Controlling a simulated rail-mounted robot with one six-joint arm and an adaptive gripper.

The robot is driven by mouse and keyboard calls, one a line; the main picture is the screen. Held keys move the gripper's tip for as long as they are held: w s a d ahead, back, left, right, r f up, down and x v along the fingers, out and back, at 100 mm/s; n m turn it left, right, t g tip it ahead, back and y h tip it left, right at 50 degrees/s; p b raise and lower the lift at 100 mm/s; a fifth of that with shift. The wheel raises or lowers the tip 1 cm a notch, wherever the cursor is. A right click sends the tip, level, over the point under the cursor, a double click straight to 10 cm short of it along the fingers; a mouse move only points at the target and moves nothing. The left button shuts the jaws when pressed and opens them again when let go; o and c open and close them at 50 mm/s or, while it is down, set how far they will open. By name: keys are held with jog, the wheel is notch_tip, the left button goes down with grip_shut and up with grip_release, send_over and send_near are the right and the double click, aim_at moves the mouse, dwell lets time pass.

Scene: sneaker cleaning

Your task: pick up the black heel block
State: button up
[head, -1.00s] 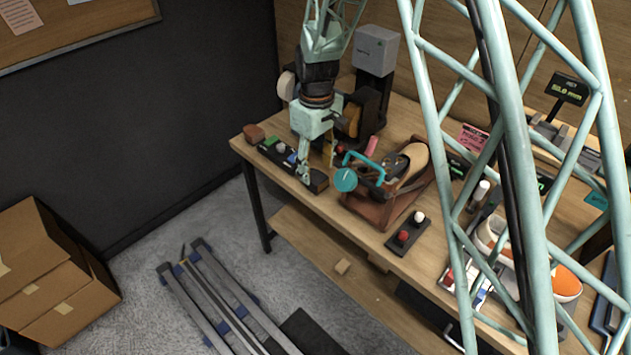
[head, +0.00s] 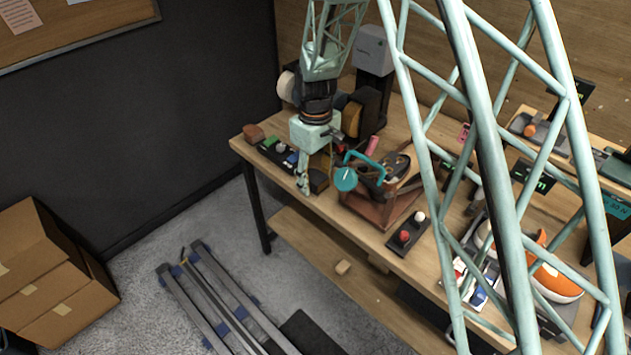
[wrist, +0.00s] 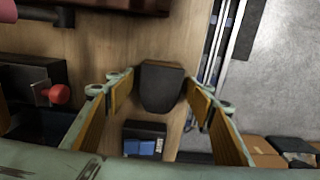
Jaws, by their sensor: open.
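The black heel block (wrist: 161,88) sits on the wooden workbench between the two spread fingers of my gripper (wrist: 158,98) in the wrist view. Gaps show on both sides of it, so the fingers are apart from it. In the head view, the block (head: 319,181) is a small dark shape near the bench's front edge, partly behind the fingers. My gripper (head: 305,182) points down there, open and empty, just beside it.
A dark tray with a blue piece (wrist: 140,147) lies close by. A red knob (wrist: 59,94) is on a dark unit at left. A brown shoe stand (head: 378,210) with a teal clamp (head: 346,179) stands right of the gripper. The bench's front edge is near.

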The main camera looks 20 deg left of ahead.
aim_at(316, 176)
jog(key=c, duration=0.9)
jog(key=shift+c, duration=0.2)
jog(key=shift+r+p, duration=0.6)
jog(key=shift+r, duration=4.4)
